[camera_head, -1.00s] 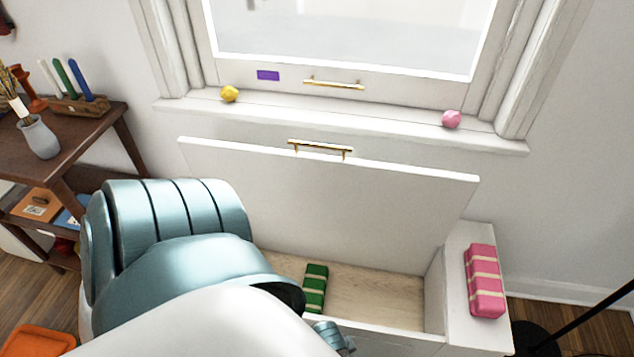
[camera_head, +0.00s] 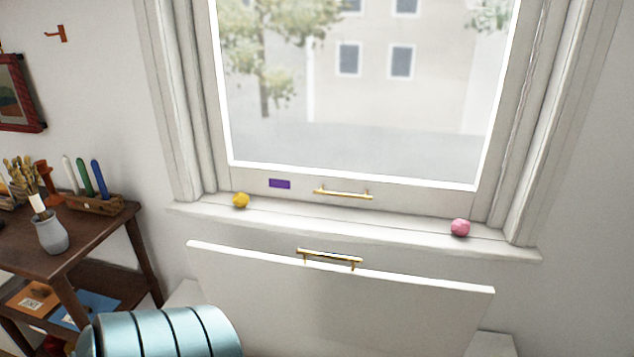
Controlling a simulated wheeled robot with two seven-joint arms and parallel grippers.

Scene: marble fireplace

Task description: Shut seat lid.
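The white seat lid (camera_head: 340,300) stands raised, tilted up below the window sill. A brass handle (camera_head: 330,257) sits at its top edge. The seat's inside is below the picture and hidden. Part of my teal and white arm shows at the bottom left, in front of the lid's lower left corner; I cannot tell whether it touches the lid. Neither gripper is in view.
The window sill (camera_head: 350,226) above the lid holds a yellow ball (camera_head: 241,200) and a pink ball (camera_head: 460,227). A dark wooden side table (camera_head: 95,233) with a grey vase (camera_head: 50,232) stands at the left.

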